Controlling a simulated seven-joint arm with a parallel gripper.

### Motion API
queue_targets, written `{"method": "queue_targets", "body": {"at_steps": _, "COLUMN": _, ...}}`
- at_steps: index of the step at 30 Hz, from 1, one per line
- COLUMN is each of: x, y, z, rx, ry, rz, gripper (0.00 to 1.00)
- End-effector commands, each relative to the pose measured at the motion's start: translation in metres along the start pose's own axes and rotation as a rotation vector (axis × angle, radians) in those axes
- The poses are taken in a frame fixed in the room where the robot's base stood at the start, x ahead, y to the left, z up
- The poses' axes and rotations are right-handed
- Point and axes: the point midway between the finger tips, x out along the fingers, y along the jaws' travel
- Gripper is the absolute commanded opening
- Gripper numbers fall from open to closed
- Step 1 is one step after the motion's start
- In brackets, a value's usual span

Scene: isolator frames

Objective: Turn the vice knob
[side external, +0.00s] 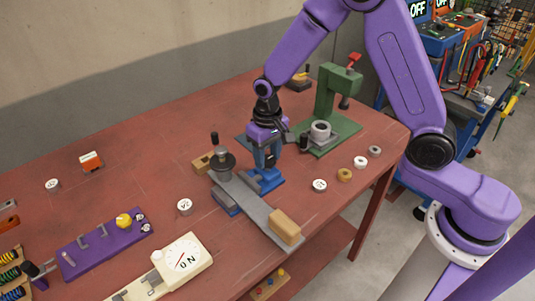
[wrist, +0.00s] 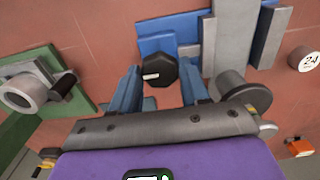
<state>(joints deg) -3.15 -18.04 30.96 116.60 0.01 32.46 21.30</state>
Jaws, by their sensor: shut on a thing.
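The vice is blue (wrist: 158,43) and sits on the red table, below my gripper in the side view (side external: 266,182). Its knob (wrist: 160,72) is black and faceted with a white mark, in the middle of the wrist view. My gripper (wrist: 161,80) has its two blue fingers on either side of the knob and is shut on it. In the side view my gripper (side external: 266,158) points down over the vice, and the knob is hidden there.
A green press (side external: 329,95) with a grey cylinder (side external: 320,131) stands close to the right. Small round pieces (side external: 345,175) lie at the right. A purple panel (side external: 105,243) is at left.

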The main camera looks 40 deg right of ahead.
Motion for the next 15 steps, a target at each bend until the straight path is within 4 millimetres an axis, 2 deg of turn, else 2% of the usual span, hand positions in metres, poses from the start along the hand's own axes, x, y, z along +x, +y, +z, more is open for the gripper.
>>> {"method": "queue_targets", "body": {"at_steps": 3, "x": -0.0011, "y": 0.0, "z": -0.0006, "rx": 0.0, "ry": 0.002, "rz": -0.001, "gripper": 0.15}}
{"method": "queue_targets", "body": {"at_steps": 4, "x": -0.0011, "y": 0.0, "z": -0.0006, "rx": 0.0, "ry": 0.002, "rz": -0.001, "gripper": 0.49}}
{"method": "queue_targets", "body": {"at_steps": 6, "x": -0.001, "y": 0.0, "z": -0.0005, "rx": -0.001, "ry": 0.001, "rz": -0.001, "gripper": 0.71}}
{"method": "queue_targets", "body": {"at_steps": 15, "x": -0.001, "y": -0.0001, "z": -0.0003, "rx": -0.002, "ry": 0.001, "rz": 0.0, "gripper": 0.71}}
